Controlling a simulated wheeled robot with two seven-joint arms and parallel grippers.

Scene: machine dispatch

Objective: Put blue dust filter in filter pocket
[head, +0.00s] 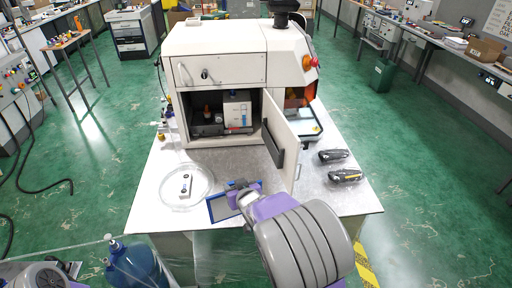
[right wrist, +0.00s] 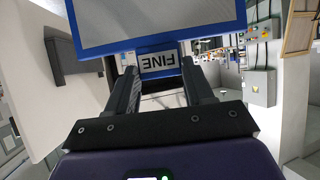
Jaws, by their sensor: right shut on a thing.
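The blue dust filter (head: 221,206) is a flat blue frame with a grey panel, tilted above the table's front. In the right wrist view the filter (right wrist: 160,28) carries a tab reading "FINE", upside down. My right gripper (head: 241,187) is shut on this tab; in the wrist view its fingers (right wrist: 160,80) stand on both sides of it. A dark pocket (head: 273,146), probably the filter pocket, is on the inner face of the machine's open door. It also shows at the left of the wrist view (right wrist: 74,61), apart from the filter. My left gripper is not in view.
The white machine (head: 218,72) stands on the table with its door (head: 285,125) swung out toward me. A clear round dish (head: 186,188) with a small part lies at left. Two dark handheld tools (head: 341,176) lie right of the door. A blue bottle (head: 136,267) is at front left.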

